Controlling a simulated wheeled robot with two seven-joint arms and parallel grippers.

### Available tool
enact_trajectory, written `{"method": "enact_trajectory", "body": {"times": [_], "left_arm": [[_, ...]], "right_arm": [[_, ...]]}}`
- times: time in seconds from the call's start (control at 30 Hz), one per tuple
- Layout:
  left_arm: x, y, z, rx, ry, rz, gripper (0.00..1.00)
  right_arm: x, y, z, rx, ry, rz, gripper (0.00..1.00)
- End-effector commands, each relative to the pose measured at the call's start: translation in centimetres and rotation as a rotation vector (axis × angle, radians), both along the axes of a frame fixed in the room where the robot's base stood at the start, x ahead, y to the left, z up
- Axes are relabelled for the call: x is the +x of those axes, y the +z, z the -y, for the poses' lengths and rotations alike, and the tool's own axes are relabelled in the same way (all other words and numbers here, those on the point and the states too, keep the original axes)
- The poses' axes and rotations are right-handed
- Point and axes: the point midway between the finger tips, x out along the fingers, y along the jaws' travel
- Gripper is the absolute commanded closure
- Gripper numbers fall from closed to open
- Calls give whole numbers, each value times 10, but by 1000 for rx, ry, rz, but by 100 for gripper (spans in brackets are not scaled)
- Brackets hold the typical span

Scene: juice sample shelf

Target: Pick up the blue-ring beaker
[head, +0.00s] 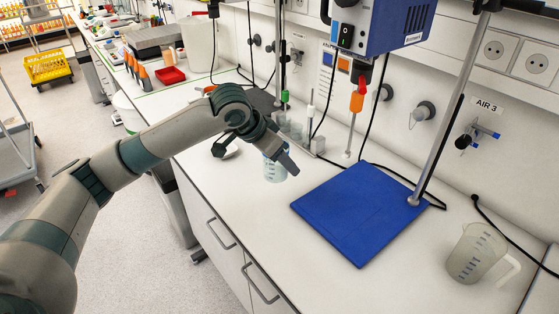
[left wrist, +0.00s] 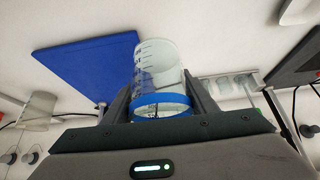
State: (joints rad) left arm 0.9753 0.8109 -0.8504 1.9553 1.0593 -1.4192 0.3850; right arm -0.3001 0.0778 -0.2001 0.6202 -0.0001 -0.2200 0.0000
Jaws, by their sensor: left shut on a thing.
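The blue-ring beaker (head: 274,171) is a clear cylinder with dark graduation marks, at the middle of the worktop in the head view, partly hidden by my left gripper (head: 270,158). In the left wrist view the beaker (left wrist: 150,67) lies between the two fingers of my left gripper (left wrist: 162,105), with its blue ring near the palm. The fingers are shut on its sides. I cannot tell whether its base touches the worktop. My right gripper is not in view.
A blue mat (head: 355,212) lies right of the beaker. A translucent measuring jug (head: 474,254) stands at the far right. Small glassware (head: 295,133) and a metal stand pole (head: 450,105) are behind. The worktop's front edge is close to the beaker.

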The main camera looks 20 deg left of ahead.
Motion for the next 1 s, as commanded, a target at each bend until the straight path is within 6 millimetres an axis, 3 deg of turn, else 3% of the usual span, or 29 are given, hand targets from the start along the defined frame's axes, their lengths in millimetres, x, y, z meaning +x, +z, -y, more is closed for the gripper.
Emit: {"method": "enact_trajectory", "body": {"times": [1.0], "left_arm": [[-5, 1, 4, 0, 8, 2, 79]], "right_arm": [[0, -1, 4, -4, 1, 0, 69]]}}
